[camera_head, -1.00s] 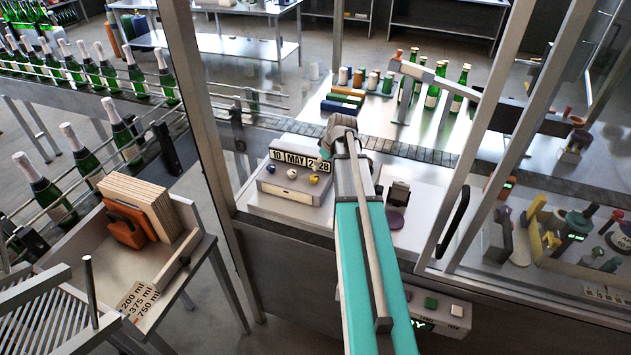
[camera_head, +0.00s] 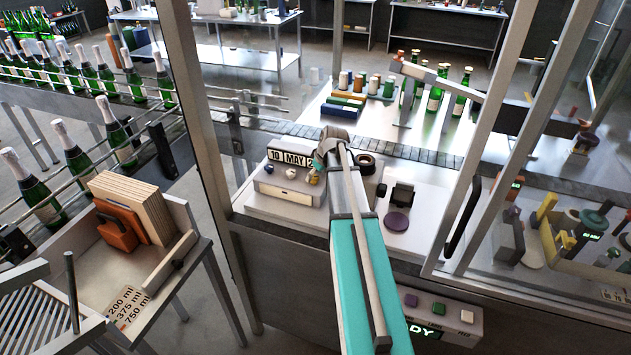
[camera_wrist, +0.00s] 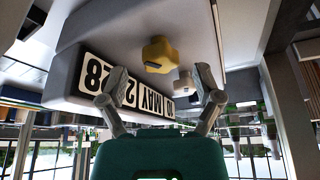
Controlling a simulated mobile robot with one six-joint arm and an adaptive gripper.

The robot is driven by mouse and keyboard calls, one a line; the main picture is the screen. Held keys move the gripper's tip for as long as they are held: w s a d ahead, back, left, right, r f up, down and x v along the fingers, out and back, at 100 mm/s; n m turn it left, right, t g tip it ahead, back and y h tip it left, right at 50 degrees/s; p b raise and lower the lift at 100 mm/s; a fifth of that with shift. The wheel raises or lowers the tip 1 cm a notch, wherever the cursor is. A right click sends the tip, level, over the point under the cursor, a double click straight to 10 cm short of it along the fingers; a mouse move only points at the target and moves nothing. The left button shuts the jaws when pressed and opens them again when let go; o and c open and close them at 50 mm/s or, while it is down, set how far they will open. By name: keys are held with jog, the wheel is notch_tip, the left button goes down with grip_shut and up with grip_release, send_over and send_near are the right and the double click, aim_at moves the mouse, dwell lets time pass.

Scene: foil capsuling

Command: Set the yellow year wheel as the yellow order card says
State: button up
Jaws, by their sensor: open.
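The yellow year wheel (camera_wrist: 159,55) is a lobed knob on the pale date-stamp box (camera_wrist: 120,35). In the wrist view it lies just beyond and between my fingertips, apart from both. My gripper (camera_wrist: 162,83) is open and empty. The date tiles appear upside down there: 10, MAY, then year tiles ending in 28 (camera_wrist: 93,76), with one year tile partly behind a finger. A white knob (camera_wrist: 185,82) sits near the right finger. In the head view my gripper (camera_head: 317,168) covers the year tiles and is over the yellow knob. I cannot make out a yellow order card.
A round dark part (camera_head: 366,163) and a purple disc (camera_head: 397,221) stand right of the box. A metal frame post (camera_head: 212,130) rises at the left. A button panel (camera_head: 438,312) hangs below the table front. Green bottles (camera_head: 460,95) stand behind.

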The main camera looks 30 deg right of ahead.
jog(key=shift+w+f+b, duration=0.2)
jog(key=shift+f+b, duration=0.1)
jog(key=shift+f, duration=0.2)
jog(key=c, duration=1.1)
jog(key=shift+c, duration=0.2)
jog(key=shift+a+m, duration=0.1)
jog(key=shift+m, duration=0.3)
jog(key=m+h, duration=0.1)
jog(key=m, duration=0.1)
jog(key=m+h, duration=0.1)
jog(key=m, duration=0.2)
jog(key=shift+a+m+h, duration=0.2)
jog(key=shift+m+h, duration=0.1)
jog(key=m+h, duration=0.1)
jog(key=m, duration=0.1)
jog(key=m+g, duration=0.1)
jog(key=m, duration=0.2)
jog(key=shift+w+a+m+h, duration=0.1)
jog(key=shift+w+m+h, duration=0.05)
jog(key=shift+m+h, duration=0.2)
